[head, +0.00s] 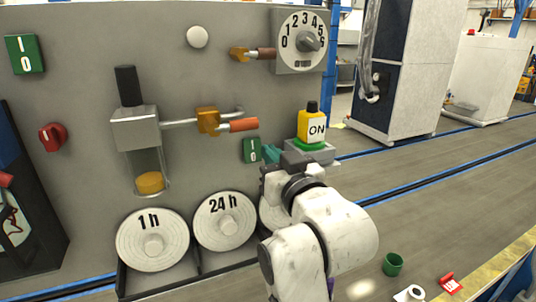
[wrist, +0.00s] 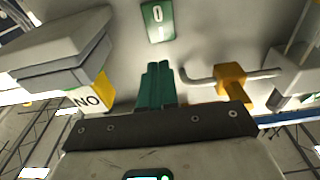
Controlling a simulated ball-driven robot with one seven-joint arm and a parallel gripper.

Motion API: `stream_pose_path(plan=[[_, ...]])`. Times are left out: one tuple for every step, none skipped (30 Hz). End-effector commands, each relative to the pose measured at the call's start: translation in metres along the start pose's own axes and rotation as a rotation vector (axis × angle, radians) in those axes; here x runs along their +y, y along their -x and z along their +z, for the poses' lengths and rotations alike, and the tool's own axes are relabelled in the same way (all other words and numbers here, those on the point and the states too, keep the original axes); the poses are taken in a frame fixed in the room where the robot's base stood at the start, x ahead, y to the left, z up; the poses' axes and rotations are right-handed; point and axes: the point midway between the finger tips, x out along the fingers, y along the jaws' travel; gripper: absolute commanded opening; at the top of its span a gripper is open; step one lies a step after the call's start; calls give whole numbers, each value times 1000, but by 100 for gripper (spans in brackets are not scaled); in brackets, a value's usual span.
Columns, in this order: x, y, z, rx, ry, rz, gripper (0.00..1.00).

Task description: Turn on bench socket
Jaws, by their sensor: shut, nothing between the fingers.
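A small green switch plate (head: 251,150) marked I and O is on the grey upright panel, left of a grey box. It also shows in the wrist view (wrist: 157,21), ahead of my fingertips. My gripper (head: 270,153) is shut and empty; its teal fingers (wrist: 157,70) are together, close to the switch plate. I cannot tell whether they touch it. Another, larger green I/O plate (head: 24,54) is at the panel's upper left. No label names the bench socket.
An orange-handled valve pipe (head: 207,121) is left of the small switch; it is at right in the wrist view (wrist: 232,82). A dial (head: 302,42) is above. Round 1h (head: 152,240) and 24h (head: 224,221) discs are below.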

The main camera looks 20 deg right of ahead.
Motion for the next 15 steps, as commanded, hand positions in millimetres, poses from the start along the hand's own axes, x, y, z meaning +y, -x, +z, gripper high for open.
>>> stream_pose_path(plan=[[0,7,-1,4,1,0,0],[0,11,-2,4,1,0,0],[0,16,-3,3,0,0,0],[0,20,-4,5,0,0,0],[0,25,-5,4,0,0,0],[0,31,-7,4,-1,0,0],[0,36,-8,5,-1,-1,0],[0,41,-9,4,-1,-1,0],[0,47,-11,5,-1,-1,0],[0,52,-12,4,-1,0,0],[0,56,-13,5,-1,0,0],[0,61,-14,4,-1,0,0],[0,64,-15,4,-1,0,0],[0,67,-16,3,0,0,0],[0,70,-16,3,0,0,0]])
